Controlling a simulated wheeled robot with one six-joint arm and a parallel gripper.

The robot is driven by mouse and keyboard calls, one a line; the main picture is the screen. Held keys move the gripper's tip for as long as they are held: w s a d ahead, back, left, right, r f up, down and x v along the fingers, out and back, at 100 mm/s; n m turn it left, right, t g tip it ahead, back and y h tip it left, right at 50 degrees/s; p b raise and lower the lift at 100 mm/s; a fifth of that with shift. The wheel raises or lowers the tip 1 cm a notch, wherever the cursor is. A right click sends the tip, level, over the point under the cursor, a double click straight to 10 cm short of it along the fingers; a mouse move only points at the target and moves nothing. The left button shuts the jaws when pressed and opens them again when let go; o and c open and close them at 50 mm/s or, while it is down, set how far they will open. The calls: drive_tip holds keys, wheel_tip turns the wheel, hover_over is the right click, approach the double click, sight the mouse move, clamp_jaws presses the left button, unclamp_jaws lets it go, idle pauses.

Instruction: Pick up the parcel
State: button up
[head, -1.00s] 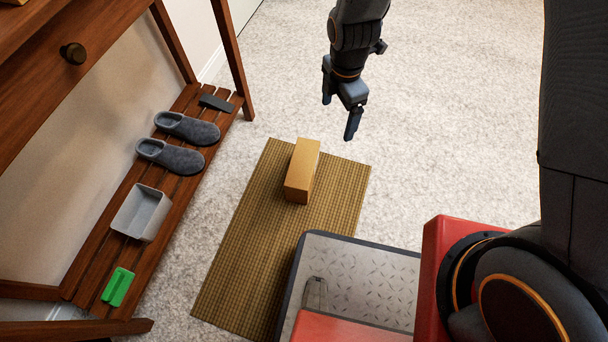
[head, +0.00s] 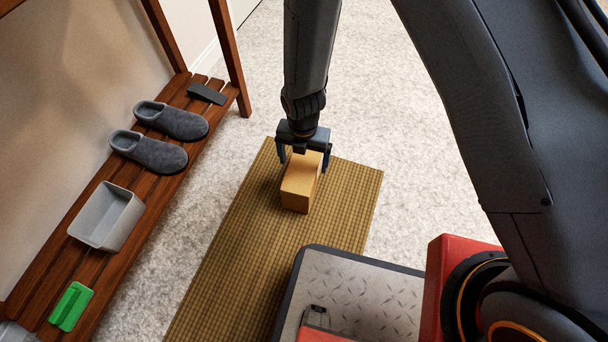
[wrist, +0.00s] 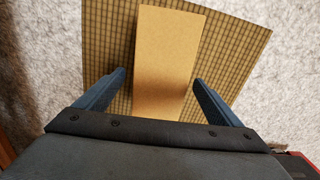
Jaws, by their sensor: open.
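The parcel is a tan cardboard box (head: 299,184) lying on the woven mat (head: 235,262). My gripper (head: 304,156) is above the far end of the parcel, with one finger on each side of it. In the wrist view, the parcel (wrist: 167,60) runs up between the two blue fingers (wrist: 160,82). The fingers are open, and gaps show between them and the parcel's sides. The parcel's far end is partly hidden by my gripper in the head view.
A wooden slatted rack (head: 140,222) stands at the left. It holds grey slippers (head: 150,152), a grey bin (head: 108,217), a green object (head: 71,306) and a dark wedge (head: 207,93). Pale carpet (head: 400,150) lies clear on the right.

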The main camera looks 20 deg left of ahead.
drive_tip(key=shift+f+b, duration=1.75)
drive_tip(key=shift+f, duration=1.05)
drive_tip(key=shift+c, duration=0.2)
drive_tip(key=shift+r, duration=0.1)
drive_tip(key=c, duration=1.6)
